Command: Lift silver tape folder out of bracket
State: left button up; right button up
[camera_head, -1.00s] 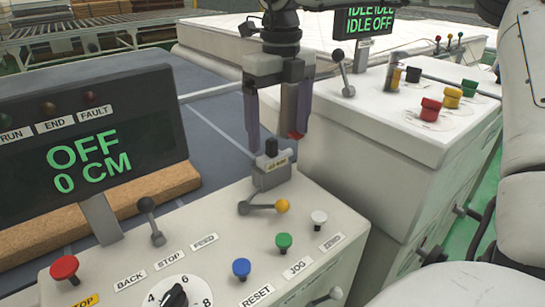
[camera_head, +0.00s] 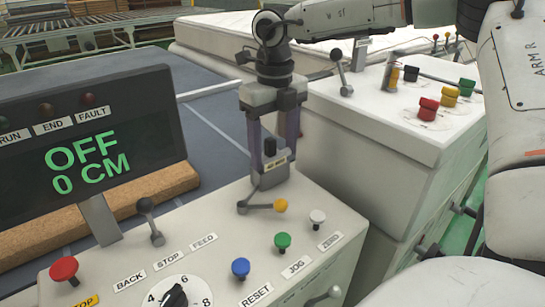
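The silver tape folder (camera_head: 273,173) stands upright in its bracket on the white control console, with a small label and a dark knob (camera_head: 270,147) on top. My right gripper (camera_head: 274,142) points straight down over it. Its two purple-grey fingers are apart, one on each side of the knob, with their tips near the folder's top. I cannot tell whether either finger touches it. The folder's lower part and the bracket are hard to tell apart. My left gripper is not in view.
Blue (camera_head: 240,268), green (camera_head: 283,241) and white (camera_head: 318,217) buttons are in front. A display reading OFF, 0 CM (camera_head: 85,165) stands left. A second white console (camera_head: 400,130) stands right.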

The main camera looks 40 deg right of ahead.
jog(key=shift+r, duration=0.1)
jog(key=shift+c, duration=0.3)
notch_tip(320, 180, up, 10)
jog(key=shift+f, duration=0.1)
